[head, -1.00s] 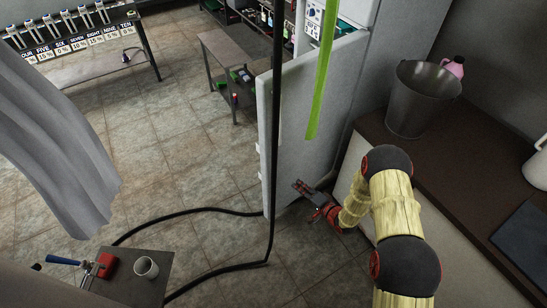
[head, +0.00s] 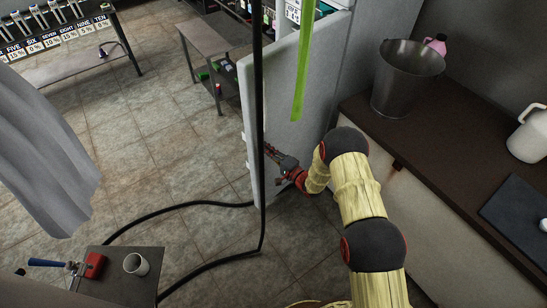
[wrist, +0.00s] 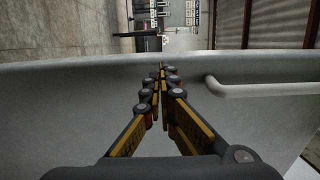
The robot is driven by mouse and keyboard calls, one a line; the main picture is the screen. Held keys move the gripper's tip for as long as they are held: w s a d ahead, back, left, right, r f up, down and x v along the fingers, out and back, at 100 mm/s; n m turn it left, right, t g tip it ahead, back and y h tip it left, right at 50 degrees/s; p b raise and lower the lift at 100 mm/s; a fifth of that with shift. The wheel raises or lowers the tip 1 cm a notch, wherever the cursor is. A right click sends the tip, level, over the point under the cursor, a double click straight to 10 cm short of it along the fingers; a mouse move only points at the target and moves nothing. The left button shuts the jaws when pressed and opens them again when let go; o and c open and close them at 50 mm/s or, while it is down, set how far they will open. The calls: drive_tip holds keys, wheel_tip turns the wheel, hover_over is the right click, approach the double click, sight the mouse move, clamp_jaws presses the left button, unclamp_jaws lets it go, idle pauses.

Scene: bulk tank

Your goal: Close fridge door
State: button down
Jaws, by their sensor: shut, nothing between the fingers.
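The fridge door (head: 301,139) is a pale panel standing open, swung out from the fridge body (head: 385,35). My gripper (head: 266,150) is at the face of the door on the arm's side, near its free edge. A dark vertical hose partly covers the fingertips in the head view. In the wrist view, my gripper (wrist: 162,72) is shut and empty, with its tips at the pale door surface (wrist: 60,115) near the edge. A pale bar like a handle (wrist: 265,88) is to the right of the fingers. Whether the tips touch the door is unclear.
A dark counter (head: 430,140) with a metal bucket (head: 405,80) runs along the right. A small table (head: 120,285) with a cup (head: 137,264) is at lower left. The black hose (head: 190,204) crosses the floor. Open tiled floor lies left of the door.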

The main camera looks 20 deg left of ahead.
sight(255, 141)
drive_tip(key=shift+b+x, duration=0.3)
drive_tip(key=shift+x, duration=1.2)
